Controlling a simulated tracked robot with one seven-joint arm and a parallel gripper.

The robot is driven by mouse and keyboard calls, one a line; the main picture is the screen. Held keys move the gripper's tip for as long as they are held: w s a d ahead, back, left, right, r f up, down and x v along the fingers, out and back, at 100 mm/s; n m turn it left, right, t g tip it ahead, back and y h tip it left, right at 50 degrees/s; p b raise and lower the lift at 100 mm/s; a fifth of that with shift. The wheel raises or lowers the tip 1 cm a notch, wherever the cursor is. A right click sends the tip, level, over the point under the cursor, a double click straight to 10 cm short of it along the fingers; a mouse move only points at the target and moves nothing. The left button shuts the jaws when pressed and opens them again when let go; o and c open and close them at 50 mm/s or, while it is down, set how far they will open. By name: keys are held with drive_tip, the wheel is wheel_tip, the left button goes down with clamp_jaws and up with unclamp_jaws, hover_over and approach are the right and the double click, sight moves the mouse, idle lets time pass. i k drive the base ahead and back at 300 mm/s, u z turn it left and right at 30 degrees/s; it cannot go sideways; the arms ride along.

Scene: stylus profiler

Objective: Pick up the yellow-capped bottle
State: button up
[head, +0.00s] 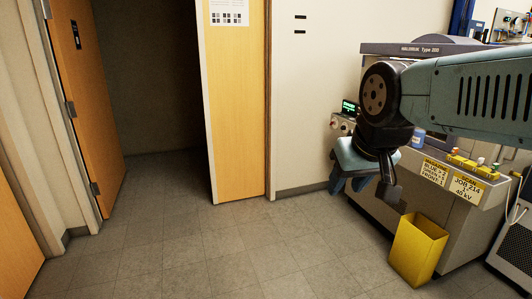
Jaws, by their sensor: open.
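My gripper (362,184) hangs in the head view at the left front of the grey bench-like machine, above the floor. Its jaws are open and nothing shows between them. A yellow rack (470,166) with small coloured caps, including whitish, reddish and green ones, sits on the machine's front ledge, right of my gripper. A small jar with a blue label (418,136) stands just left of the rack, partly behind my arm. I cannot make out for sure which item is the yellow-capped bottle; the caps are too small.
The grey machine (440,215) carries yellow job labels (466,187) on its front. A yellow bin (418,250) stands on the floor before it. A small green display (349,106) is behind my gripper. Open tiled floor and an open doorway lie to the left.

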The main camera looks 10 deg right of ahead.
sight(419, 135)
drive_tip(key=z, duration=0.15)
drive_tip(key=i, duration=1.15)
drive_tip(key=z, duration=0.6)
drive_tip(key=i, duration=1.65)
drive_tip(key=z, duration=0.3)
